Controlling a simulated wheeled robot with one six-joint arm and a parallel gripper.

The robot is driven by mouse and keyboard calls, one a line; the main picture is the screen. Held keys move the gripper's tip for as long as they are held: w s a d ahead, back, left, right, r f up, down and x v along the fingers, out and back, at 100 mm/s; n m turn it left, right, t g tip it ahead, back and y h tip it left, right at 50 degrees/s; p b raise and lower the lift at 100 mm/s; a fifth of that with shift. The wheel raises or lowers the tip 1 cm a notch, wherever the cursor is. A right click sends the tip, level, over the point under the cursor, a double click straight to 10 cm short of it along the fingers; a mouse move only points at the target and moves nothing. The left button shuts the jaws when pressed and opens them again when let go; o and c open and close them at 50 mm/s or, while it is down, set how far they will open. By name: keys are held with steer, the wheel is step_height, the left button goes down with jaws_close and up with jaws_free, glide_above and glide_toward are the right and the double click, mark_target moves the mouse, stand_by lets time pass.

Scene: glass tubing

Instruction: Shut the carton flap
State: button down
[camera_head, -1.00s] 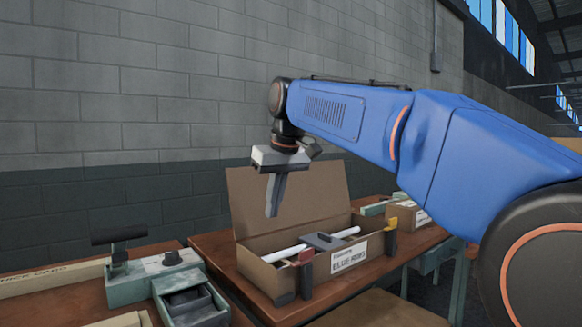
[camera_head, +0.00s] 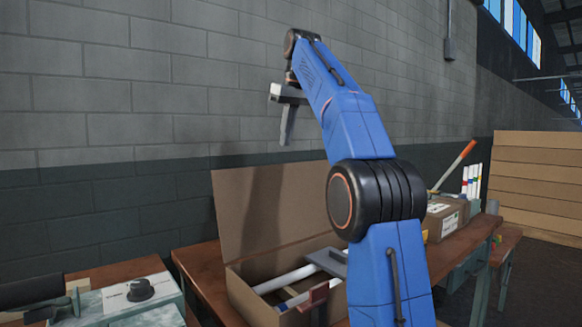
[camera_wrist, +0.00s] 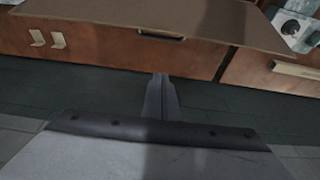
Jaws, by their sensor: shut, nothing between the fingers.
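The carton (camera_head: 240,297) stands on the wooden bench, open at the top. Its wide brown flap (camera_head: 300,205) stands up along the wall side, tilted slightly back. My gripper (camera_head: 286,140) is shut and empty, pointing down above the flap's top edge in the head view. Its closed fingers (camera_wrist: 160,95) show in the wrist view, below a brown panel (camera_wrist: 150,20) that appears to be the flap. The fingers look apart from it; their exact depth is hard to tell. My arm hides the carton's right end.
White tubes (camera_head: 290,278) and a grey piece (camera_head: 328,262) lie in the carton. A smaller box (camera_head: 445,215) stands farther right on the bench. A pale green device (camera_head: 140,295) is at left. The block wall (camera_head: 130,100) rises behind.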

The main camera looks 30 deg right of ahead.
mark_target(289, 166)
steer(key=shift+s+d+f, duration=0.1)
steer(key=shift+s+f, duration=0.1)
steer(key=shift+f, duration=1.35)
steer(key=shift+s+f, duration=0.2)
steer(key=shift+f, duration=1.35)
steer(key=shift+s+d+f, duration=0.1)
steer(key=shift+s+f, duration=0.1)
steer(key=shift+f, duration=1.35)
steer(key=shift+s+r, duration=0.1)
